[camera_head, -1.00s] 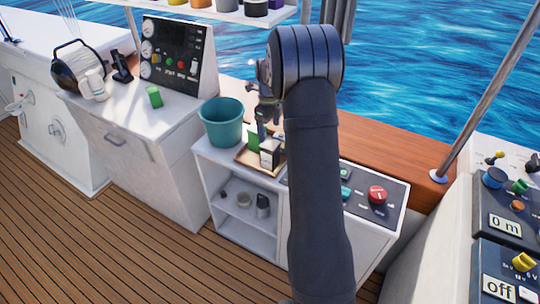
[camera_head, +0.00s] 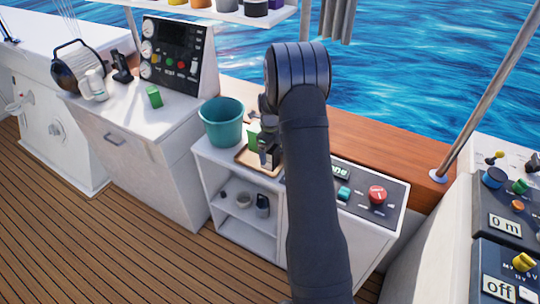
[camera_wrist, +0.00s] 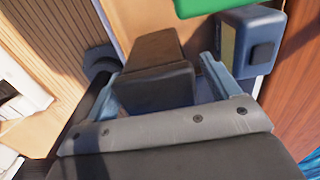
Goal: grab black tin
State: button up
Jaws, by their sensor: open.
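A dark, box-shaped tin (camera_wrist: 152,88), blackish with a brown-tinted side, stands between the fingers of my gripper (camera_wrist: 160,70) in the wrist view. My gripper is open, with one finger on each side of the tin. I cannot tell whether either finger touches it. In the head view my gripper (camera_head: 267,143) is low over the small wooden tray (camera_head: 243,156) on the white cabinet. My arm and gripper hide most of the tray there, and the tin is hard to make out.
A green block (camera_head: 253,134) is on the tray, beside my gripper. A blue-grey box (camera_wrist: 262,38) is close to the right finger in the wrist view. A teal bucket (camera_head: 222,124) stands left of the tray. A control panel with a red knob (camera_head: 377,194) is to the right.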

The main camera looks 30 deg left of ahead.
jog(key=shift+c, duration=0.2)
jog(key=c, duration=1.2)
jog(key=shift+c, duration=0.2)
jog(key=shift+r, duration=0.15)
